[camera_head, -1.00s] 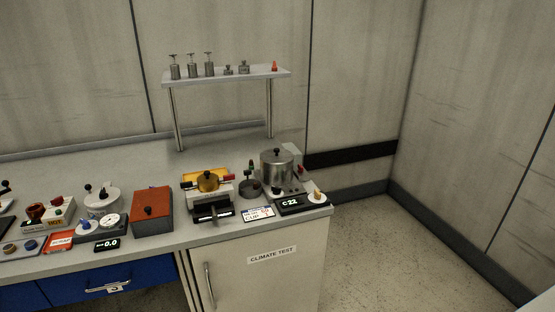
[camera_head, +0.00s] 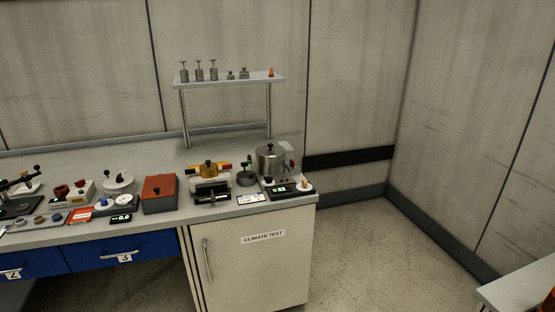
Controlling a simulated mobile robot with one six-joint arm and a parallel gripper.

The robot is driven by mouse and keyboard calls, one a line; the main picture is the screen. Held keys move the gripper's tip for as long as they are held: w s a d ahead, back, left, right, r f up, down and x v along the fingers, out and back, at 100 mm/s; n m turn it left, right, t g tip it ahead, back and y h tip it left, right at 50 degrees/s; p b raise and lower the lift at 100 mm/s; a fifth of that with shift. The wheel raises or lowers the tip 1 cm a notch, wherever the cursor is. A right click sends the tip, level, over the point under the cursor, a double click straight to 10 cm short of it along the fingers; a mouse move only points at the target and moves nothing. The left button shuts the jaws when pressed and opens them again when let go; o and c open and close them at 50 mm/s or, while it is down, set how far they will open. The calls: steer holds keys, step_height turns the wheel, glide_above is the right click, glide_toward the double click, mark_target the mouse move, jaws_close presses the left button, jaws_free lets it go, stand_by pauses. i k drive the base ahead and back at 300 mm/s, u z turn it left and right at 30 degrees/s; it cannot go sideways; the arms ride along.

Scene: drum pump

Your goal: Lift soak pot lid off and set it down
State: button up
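A metal pot (camera_head: 271,163) stands at the right end of the bench, behind a small dark display. I take it to be the soak pot. Its flat metal lid (camera_head: 270,149) is on top, with a small dark knob in the middle. My gripper is not in view.
The grey bench (camera_head: 150,155) carries a red-brown box (camera_head: 159,195), a yellow-topped device (camera_head: 209,172) and several small instruments left of the pot. A raised shelf (camera_head: 230,80) with metal weights stands behind. Open floor (camera_head: 370,260) lies right of the white cabinet (camera_head: 250,265). A pale table corner (camera_head: 520,290) shows at lower right.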

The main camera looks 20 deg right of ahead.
mark_target(269, 154)
steer(key=u, duration=0.15)
steer(key=k, duration=1.05)
steer(key=z, duration=1.05)
steer(key=i, duration=2.45)
steer(key=z, duration=0.05)
